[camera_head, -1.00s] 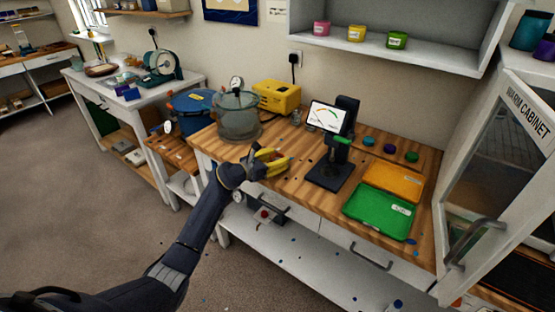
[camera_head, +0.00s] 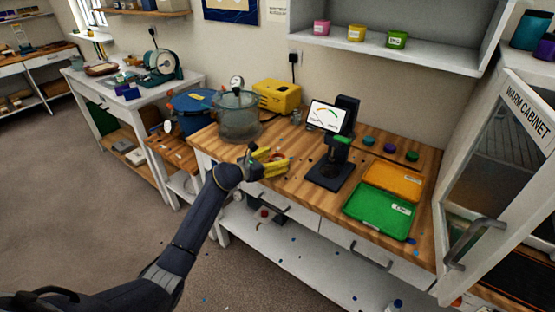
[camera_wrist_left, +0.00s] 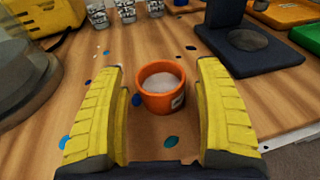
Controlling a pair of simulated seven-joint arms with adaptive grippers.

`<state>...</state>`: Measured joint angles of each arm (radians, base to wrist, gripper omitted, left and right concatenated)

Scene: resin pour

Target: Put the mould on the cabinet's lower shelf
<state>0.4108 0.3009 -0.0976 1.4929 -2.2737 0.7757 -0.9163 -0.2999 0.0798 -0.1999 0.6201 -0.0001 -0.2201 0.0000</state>
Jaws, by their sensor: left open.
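The mould looks like a small orange pot (camera_wrist_left: 161,86) with a pale filling and a white label, standing upright on the wooden bench in the left wrist view. My left gripper (camera_wrist_left: 163,110) is open, its yellow fingers on either side of the pot with gaps to it. In the head view my left gripper (camera_head: 272,164) is low over the bench's front edge, and the pot cannot be made out there. The warm cabinet (camera_head: 530,117) stands at the right, with a glazed door and a handle. Its lower shelf is not clearly seen. My right gripper is not in view.
A glass pressure pot (camera_head: 238,120) and a yellow case (camera_head: 277,97) stand behind the gripper. A black scale (camera_head: 330,173), an orange tray (camera_head: 393,181) and a green tray (camera_head: 378,212) lie between it and the cabinet. Plastic cups stand near the case.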

